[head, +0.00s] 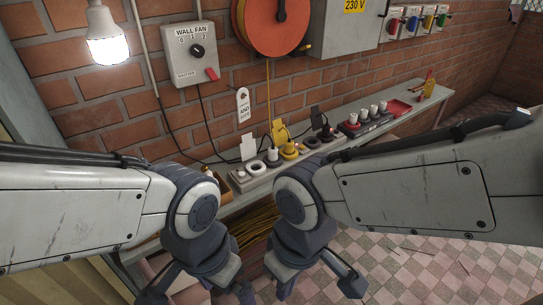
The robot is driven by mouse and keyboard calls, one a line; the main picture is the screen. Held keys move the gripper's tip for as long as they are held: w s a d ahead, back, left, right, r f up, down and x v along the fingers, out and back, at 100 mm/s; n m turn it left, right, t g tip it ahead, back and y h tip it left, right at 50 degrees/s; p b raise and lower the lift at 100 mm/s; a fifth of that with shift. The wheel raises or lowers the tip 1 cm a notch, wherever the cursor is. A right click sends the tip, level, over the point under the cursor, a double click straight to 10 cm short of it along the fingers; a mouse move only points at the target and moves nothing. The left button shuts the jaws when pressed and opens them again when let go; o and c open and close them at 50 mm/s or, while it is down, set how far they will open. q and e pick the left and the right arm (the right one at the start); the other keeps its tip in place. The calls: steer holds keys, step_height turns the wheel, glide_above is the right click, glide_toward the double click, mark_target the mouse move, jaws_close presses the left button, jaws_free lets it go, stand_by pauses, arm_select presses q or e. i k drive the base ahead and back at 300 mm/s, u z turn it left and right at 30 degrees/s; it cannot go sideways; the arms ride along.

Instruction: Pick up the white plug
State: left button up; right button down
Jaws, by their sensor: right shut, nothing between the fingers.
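A white plug (272,156) stands upright in a dark socket on the pale strip along the wall bench, left of a yellow plug (290,148). More white plugs (353,119) stand in a row farther right on a dark block. My left gripper (200,291) hangs low at the bottom edge, left of the right one.
The narrow bench (405,101) runs along the brick wall. A white ring (257,168), a red tray (398,108) and upright tags stand on it. A wall fan switch box (196,53) and an orange reel (274,22) hang above. Tiled floor (400,262) lies open at the right.

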mark_target(273, 157)
steer(key=u, duration=0.05)
steer(key=k, duration=0.4)
steer(key=z, duration=0.9)
steer(key=i, duration=1.6)
steer(key=u, duration=0.95)
steer(key=i, duration=0.4)
steer(key=u, duration=0.3)
